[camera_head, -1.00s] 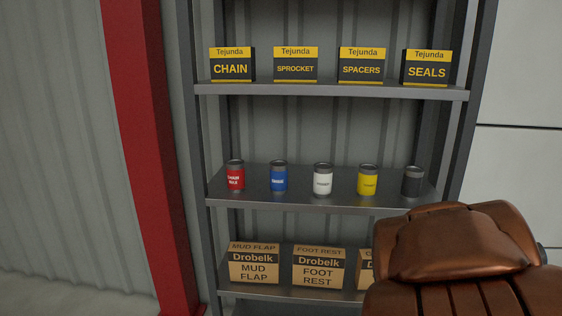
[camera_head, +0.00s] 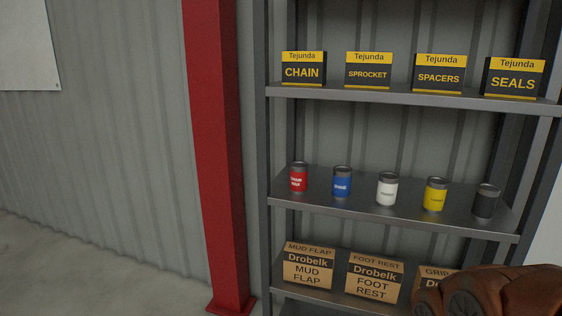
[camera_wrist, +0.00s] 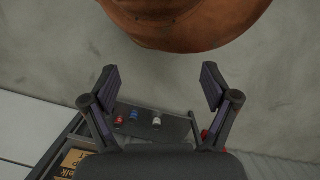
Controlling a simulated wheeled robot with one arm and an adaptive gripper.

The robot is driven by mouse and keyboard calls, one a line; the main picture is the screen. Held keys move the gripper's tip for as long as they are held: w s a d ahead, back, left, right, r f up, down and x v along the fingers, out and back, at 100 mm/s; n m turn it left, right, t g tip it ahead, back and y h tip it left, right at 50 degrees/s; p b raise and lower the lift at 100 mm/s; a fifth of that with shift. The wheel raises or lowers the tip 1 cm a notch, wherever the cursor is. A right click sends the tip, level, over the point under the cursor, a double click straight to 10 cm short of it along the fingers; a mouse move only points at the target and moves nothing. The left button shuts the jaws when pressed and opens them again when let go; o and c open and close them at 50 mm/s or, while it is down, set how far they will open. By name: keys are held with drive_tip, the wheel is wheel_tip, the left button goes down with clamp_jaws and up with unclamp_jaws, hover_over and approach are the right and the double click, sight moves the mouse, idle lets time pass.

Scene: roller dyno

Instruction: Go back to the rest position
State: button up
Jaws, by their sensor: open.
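My gripper (camera_wrist: 160,90) shows in the wrist view with its two fingers spread wide and nothing between them. In the head view only a copper-brown part of my arm (camera_head: 495,295) shows at the lower right; the gripper itself is not visible there. A similar brown part of mine (camera_wrist: 185,22) fills the top of the wrist view. The gripper is apart from the shelf unit (camera_head: 400,217), and it touches nothing that I can see.
The middle shelf carries a red can (camera_head: 298,178), a blue can (camera_head: 342,181), a white can (camera_head: 387,189), a yellow can (camera_head: 434,195) and a dark can (camera_head: 486,202). Boxes stand above and below. A red post (camera_head: 215,150) rises left of the shelf. Floor (camera_head: 80,275) at left is clear.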

wheel_tip(320, 180, up, 15)
drive_tip(key=w+t+p, duration=0.1)
drive_tip(key=p, duration=1.1)
drive_tip(key=shift+f, duration=0.2)
